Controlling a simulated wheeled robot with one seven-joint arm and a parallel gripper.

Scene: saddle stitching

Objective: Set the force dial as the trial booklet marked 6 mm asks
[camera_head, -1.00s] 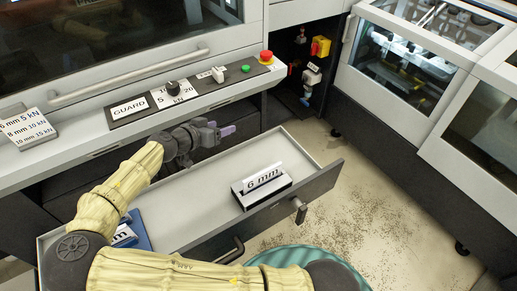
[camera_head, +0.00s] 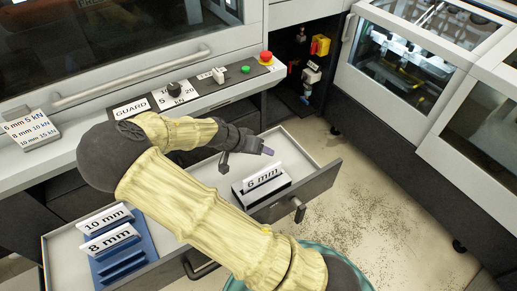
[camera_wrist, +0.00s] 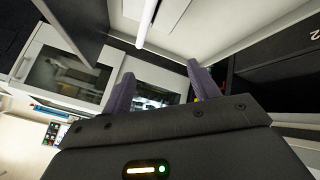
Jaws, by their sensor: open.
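The booklet marked 6 mm (camera_head: 264,177) stands upright in a small dark and white holder (camera_head: 268,191) in the open drawer's right part. The force dial (camera_head: 173,88), a black knob on a white kN scale showing 5 and 20, is on the machine's front panel; its pointer is too small to read. My gripper (camera_head: 246,158) is open and empty above the drawer, just behind and above the 6 mm booklet. The wrist view shows the two fingers (camera_wrist: 160,75) apart with nothing between them.
A chart (camera_head: 30,130) at left reads 6 mm 5 kN, 8 mm 10 kN, 10 mm 15 kN. A blue rack (camera_head: 125,264) in the drawer holds booklets marked 10 mm (camera_head: 104,220) and 8 mm (camera_head: 108,241). A red button (camera_head: 266,57) and green button (camera_head: 245,69) flank the dial's right.

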